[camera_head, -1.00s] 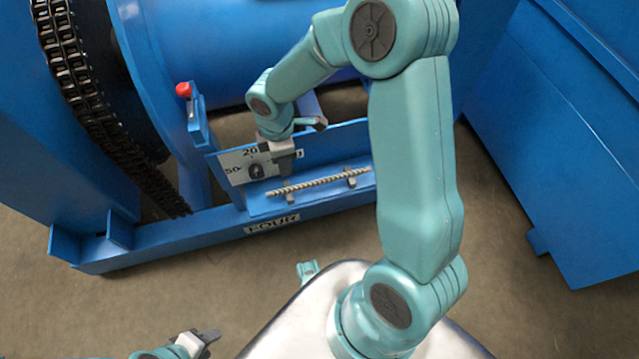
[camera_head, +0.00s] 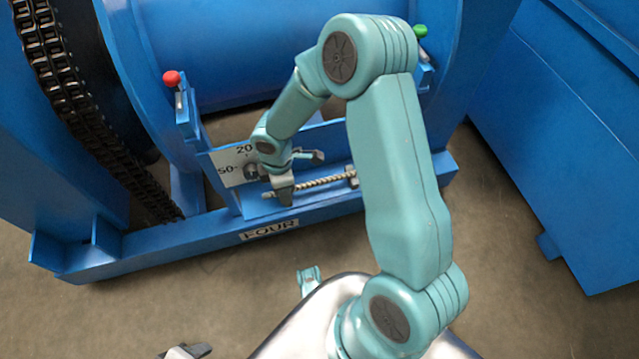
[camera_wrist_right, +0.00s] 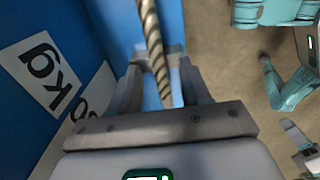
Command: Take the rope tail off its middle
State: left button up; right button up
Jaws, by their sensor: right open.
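The rope tail (camera_head: 322,183) is a thin twisted tan rope lying along a narrow blue shelf (camera_head: 238,198). A grey clip (camera_head: 351,177) holds it towards the right. My right gripper (camera_head: 284,197) is over the rope's left part, pointing down. In the right wrist view the rope (camera_wrist_right: 153,45) runs between the two spread fingers (camera_wrist_right: 160,92), which are open on either side of it. Whether either finger touches it I cannot tell. My left gripper (camera_head: 188,352) is at the bottom edge, partly cut off and far from the rope.
A blue panel with a white number plate (camera_head: 228,170) stands behind the shelf. A red-knobbed lever (camera_head: 171,77) and a green-knobbed lever (camera_head: 421,31) flank the drum. A black chain (camera_head: 75,95) hangs at left. A blue cabinet (camera_head: 560,130) stands at right.

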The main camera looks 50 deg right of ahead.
jog(key=shift+r, duration=0.1)
grip_shut()
jog(key=shift+r, duration=0.1)
